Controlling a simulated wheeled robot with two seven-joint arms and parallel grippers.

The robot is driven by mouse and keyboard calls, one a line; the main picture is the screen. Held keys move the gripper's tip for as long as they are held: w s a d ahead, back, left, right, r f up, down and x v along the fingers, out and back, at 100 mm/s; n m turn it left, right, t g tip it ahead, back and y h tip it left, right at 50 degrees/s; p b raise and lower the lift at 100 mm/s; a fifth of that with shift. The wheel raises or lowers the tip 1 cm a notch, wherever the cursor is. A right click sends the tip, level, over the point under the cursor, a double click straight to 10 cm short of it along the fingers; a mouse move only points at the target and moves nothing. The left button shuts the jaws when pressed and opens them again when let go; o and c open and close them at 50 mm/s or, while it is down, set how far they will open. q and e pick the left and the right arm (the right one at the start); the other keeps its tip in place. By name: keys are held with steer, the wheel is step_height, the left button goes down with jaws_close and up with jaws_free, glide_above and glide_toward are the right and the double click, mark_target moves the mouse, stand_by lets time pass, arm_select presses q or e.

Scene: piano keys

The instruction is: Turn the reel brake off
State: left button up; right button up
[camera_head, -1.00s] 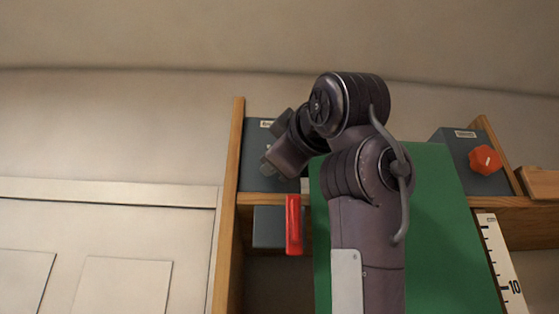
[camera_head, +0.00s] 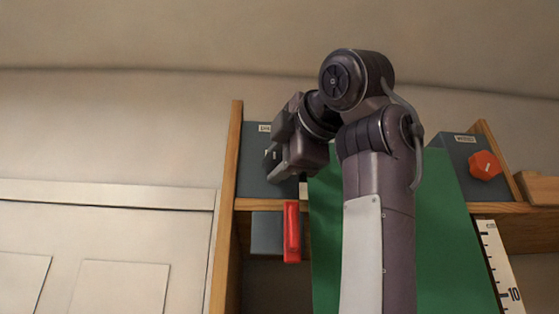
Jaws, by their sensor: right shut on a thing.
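A dark grey control box (camera_head: 255,165) with a small label (camera_head: 264,128), too small to read, sits at the left end of the wooden frame. My right gripper (camera_head: 275,158) is in front of this box, shut on a small dark control on its face. The jaws and wrist hide most of that control, so its setting cannot be told. A red lever (camera_head: 292,232) hangs below on a grey block (camera_head: 267,232), apart from the gripper. I cannot tell which control is the reel brake. My left gripper is not in view.
A green panel (camera_head: 440,240) fills the middle behind my right arm. A grey box (camera_head: 460,155) with a red-orange knob (camera_head: 485,165) is at the right. A white scale (camera_head: 499,265) stands below it. A wooden upright (camera_head: 229,200) borders the left side.

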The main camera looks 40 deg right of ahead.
stand_by(0.4)
steer(key=o, duration=0.6)
steer(key=shift+r, duration=0.1)
steer(key=shift+c, duration=0.2)
steer(key=o, duration=0.4)
steer(key=shift+w+d, duration=0.1)
steer(key=shift+s, duration=0.3)
steer(key=s+b, duration=0.1)
steer(key=s, duration=0.1)
steer(key=s+a+b, duration=0.1)
steer(key=s, duration=0.2)
steer(key=s+b, duration=0.1)
steer(key=s, duration=0.1)
steer(key=shift+s+a, duration=0.15)
steer(key=shift+w, duration=0.2)
